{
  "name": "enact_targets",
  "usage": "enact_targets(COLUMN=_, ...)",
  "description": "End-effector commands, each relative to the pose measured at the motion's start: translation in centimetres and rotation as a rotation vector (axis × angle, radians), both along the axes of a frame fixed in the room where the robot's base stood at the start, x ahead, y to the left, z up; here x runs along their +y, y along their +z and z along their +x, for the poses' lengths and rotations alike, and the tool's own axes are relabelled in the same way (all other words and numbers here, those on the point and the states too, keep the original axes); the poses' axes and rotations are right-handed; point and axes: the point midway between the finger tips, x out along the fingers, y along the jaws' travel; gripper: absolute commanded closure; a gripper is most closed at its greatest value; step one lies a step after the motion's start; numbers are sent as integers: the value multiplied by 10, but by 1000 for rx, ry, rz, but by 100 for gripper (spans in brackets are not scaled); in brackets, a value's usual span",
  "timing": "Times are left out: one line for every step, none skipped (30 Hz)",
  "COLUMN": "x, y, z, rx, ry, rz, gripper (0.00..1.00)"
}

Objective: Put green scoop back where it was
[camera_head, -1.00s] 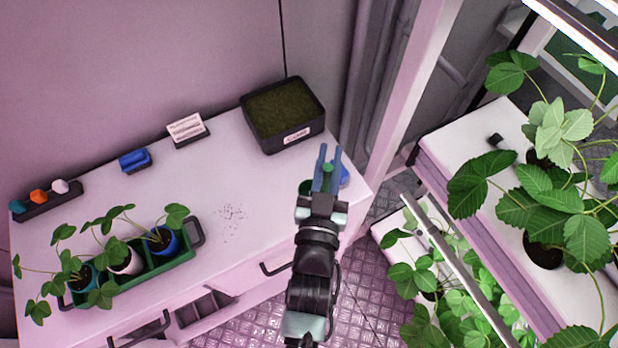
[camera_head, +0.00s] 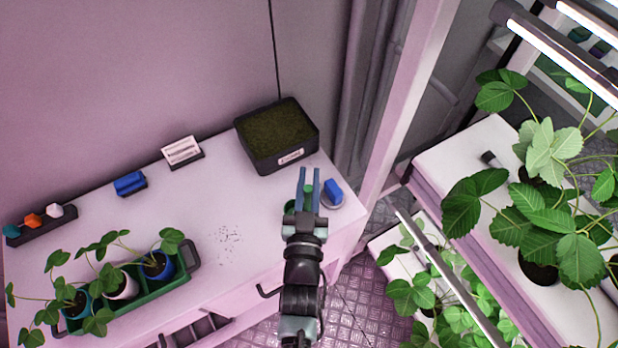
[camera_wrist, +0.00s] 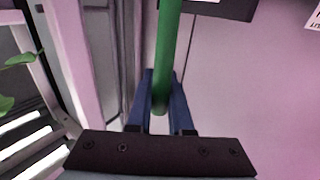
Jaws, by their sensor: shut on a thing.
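My gripper (camera_head: 309,182) is over the right end of the white bench and shut on the green scoop (camera_head: 308,190). In the wrist view, the scoop's green handle (camera_wrist: 168,55) runs between the two blue fingers (camera_wrist: 160,95) and out past the top edge. The scoop's far end is out of that view. In the head view, most of the scoop is hidden by my gripper, with a bit of green also showing left of it. I cannot tell whether it touches the bench.
A black soil tray (camera_head: 243,152) stands behind my gripper, and a blue object (camera_head: 333,190) sits close to its right. A card stand (camera_head: 182,150), a blue block (camera_head: 130,182), a coloured-knob rack (camera_head: 60,226) and a green planter (camera_head: 185,287) are to the left. Plant shelves (camera_head: 450,158) stand right.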

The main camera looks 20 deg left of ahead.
Motion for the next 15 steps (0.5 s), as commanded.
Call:
enact_targets(x=0, y=-2, z=0, rx=-2, ry=0, rz=1, gripper=100)
enact_targets(x=0, y=-3, z=0, rx=-3, ry=0, rz=1, gripper=100)
enact_targets(x=0, y=-3, z=0, rx=-3, ry=0, rz=1, gripper=100)
enact_targets(x=0, y=-3, z=0, rx=-3, ry=0, rz=1, gripper=100)
enact_targets(x=0, y=-3, z=0, rx=-3, ry=0, rz=1, gripper=100)
enact_targets(x=0, y=-3, z=0, rx=-3, ry=0, rz=1, gripper=100)
enact_targets(x=0, y=-3, z=0, rx=-3, ry=0, rz=1, gripper=100)
enact_targets(x=0, y=-3, z=0, rx=-3, ry=0, rz=1, gripper=100)
enact_targets(x=0, y=-3, z=0, rx=-3, ry=0, rz=1, gripper=100)
enact_targets(x=0, y=-4, z=0, rx=-3, ry=0, rz=1, gripper=100)
enact_targets(x=0, y=-5, z=0, rx=-3, ry=0, rz=1, gripper=100)
enact_targets(x=0, y=-6, z=0, rx=-3, ry=0, rz=1, gripper=100)
enact_targets(x=0, y=-8, z=0, rx=-3, ry=-1, rz=1, gripper=100)
enact_targets(x=0, y=-8, z=0, rx=-2, ry=0, rz=1, gripper=80)
enact_targets(x=0, y=-6, z=0, rx=-2, ry=0, rz=1, gripper=72)
